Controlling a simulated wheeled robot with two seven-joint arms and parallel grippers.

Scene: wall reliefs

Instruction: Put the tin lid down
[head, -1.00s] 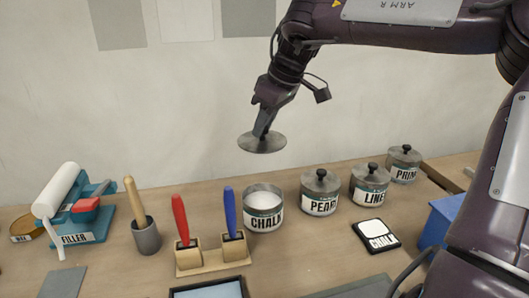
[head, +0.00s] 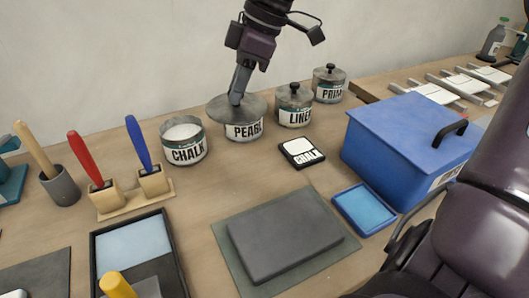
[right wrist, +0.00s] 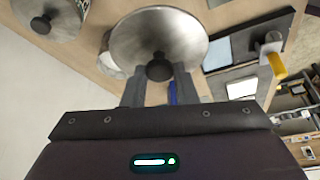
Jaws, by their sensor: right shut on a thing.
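My right gripper (head: 237,98) is shut on the black knob (right wrist: 158,67) of a round grey metal tin lid (head: 223,110). The lid also shows in the right wrist view (right wrist: 160,30), with a finger on each side of the knob. In the head view the lid overlaps the top of the PEARL tin (head: 244,132) and hides it; I cannot tell the gap between them. The CHALK tin (head: 185,150), left of the lid, is open with white contents showing. The LINEN tin (head: 294,115) and the rightmost tin (head: 329,90) wear knobbed lids. My left gripper is out of view.
A small CHALK card (head: 302,152) lies in front of the tins. A grey slab (head: 285,235) on a mat, a blue box (head: 405,140) and a blue tray (head: 365,208) stand nearer. Two brushes in a wooden holder (head: 130,198) are left. Bare bench lies between holder and slab.

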